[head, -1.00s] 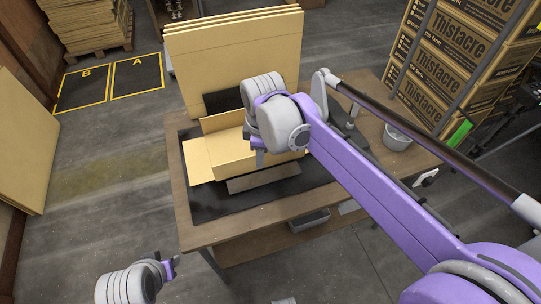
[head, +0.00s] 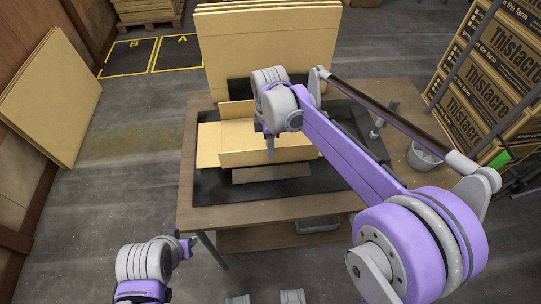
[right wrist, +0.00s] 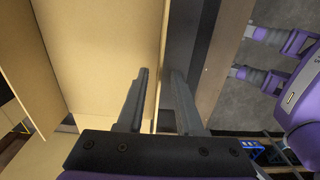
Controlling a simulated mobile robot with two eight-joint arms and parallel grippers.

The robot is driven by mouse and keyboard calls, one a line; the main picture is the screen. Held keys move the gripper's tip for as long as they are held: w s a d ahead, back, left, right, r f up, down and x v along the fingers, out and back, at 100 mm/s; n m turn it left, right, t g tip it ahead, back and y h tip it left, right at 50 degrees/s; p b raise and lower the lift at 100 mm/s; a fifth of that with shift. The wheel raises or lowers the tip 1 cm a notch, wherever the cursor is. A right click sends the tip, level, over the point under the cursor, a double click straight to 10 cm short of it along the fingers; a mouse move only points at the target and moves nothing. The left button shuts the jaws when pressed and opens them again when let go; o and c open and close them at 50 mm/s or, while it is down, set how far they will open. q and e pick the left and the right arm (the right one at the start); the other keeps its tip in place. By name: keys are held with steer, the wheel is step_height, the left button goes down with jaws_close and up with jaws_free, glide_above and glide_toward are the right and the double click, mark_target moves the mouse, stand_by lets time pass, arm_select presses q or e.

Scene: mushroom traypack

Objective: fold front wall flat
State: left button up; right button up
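The tan cardboard tray (head: 238,137) stands part-folded on a dark mat (head: 215,190) on the table. Its front wall (head: 240,159) stands up facing me, and a flap (head: 208,145) extends at its left. My right gripper (head: 270,148) points down at the front wall, near its middle. In the right wrist view its fingers (right wrist: 157,100) are apart, one over the cardboard (right wrist: 95,50) and one over the dark mat side, with a cardboard edge between them. I cannot tell whether they touch it. My left gripper (head: 190,247) is off the table at lower left, its fingers unclear.
Tall flat cardboard sheets (head: 270,45) stand behind the tray. A brown strip (head: 272,173) lies in front of it. A grey bucket (head: 424,157) is at the table's right, with Thistacre boxes (head: 480,90) beyond. The table's front left (head: 215,218) is clear.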

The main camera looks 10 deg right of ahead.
mark_target(270, 163)
step_height(270, 163, down, 5)
steer(key=shift+f, duration=0.15)
jaws_close()
stand_by(1.5)
